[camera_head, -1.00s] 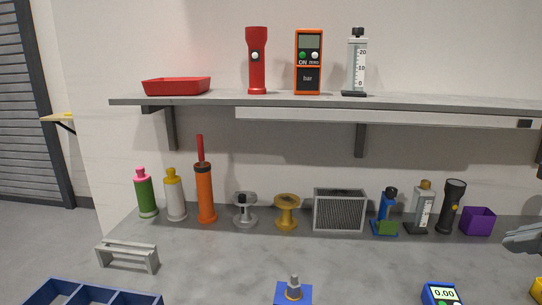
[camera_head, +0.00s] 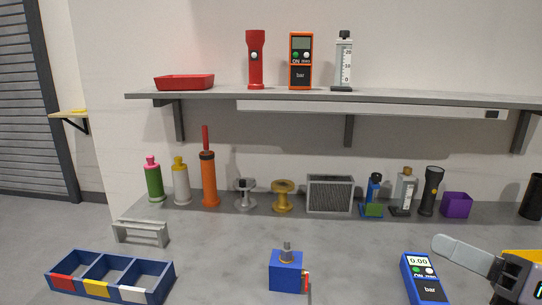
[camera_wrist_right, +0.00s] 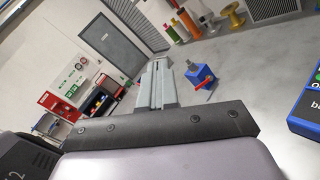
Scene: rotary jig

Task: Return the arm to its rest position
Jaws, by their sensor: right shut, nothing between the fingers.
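My right gripper (camera_head: 441,243) enters the head view from the right edge, above the worktop and next to the blue pressure meter (camera_head: 425,282). Its fingers are shut with nothing between them; in the right wrist view the closed fingers (camera_wrist_right: 157,84) point away over the bench. The blue jig block (camera_head: 285,273) stands on the worktop left of the gripper, clear of it, with a grey knob on top and a red handle on its right side. The jig also shows in the right wrist view (camera_wrist_right: 200,76). My left gripper is not in view.
A blue three-part tray (camera_head: 110,288) and a grey stand (camera_head: 141,234) are on the left. Bottles, spools, a grille box (camera_head: 330,195) and a purple bin (camera_head: 456,205) line the wall below the shelf (camera_head: 330,97). A yellow object sits behind my right gripper. The mid-worktop is mostly clear.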

